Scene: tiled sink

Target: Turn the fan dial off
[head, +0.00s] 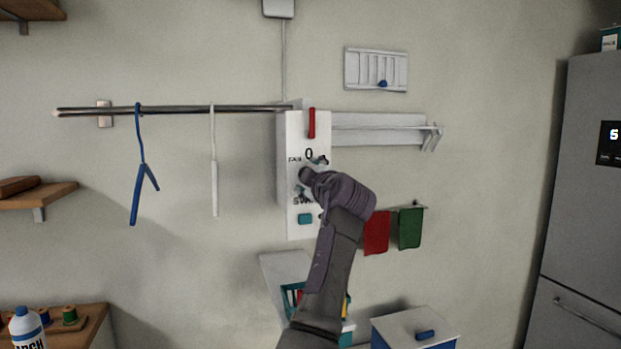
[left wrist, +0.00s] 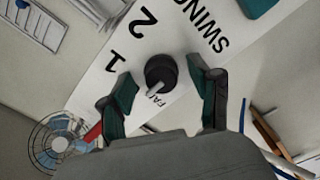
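The fan dial is a round black knob (left wrist: 161,70) with a pale pointer, on a white panel (left wrist: 92,90) marked 1, 2, FAN and SWING. In the head view the panel (head: 294,222) hangs on the wall, with a 0 printed above the dial (head: 305,174). My left gripper (head: 311,177) reaches up to the panel. In the left wrist view its teal-padded fingers (left wrist: 162,84) are open, one on each side of the dial, with gaps showing. The pointer lies near the FAN label; its exact setting is unclear. My right gripper is out of view.
A rail (head: 180,109) with hangers is to the left, a shelf (head: 380,130) to the right. A fan (left wrist: 58,143) shows in the left wrist view.

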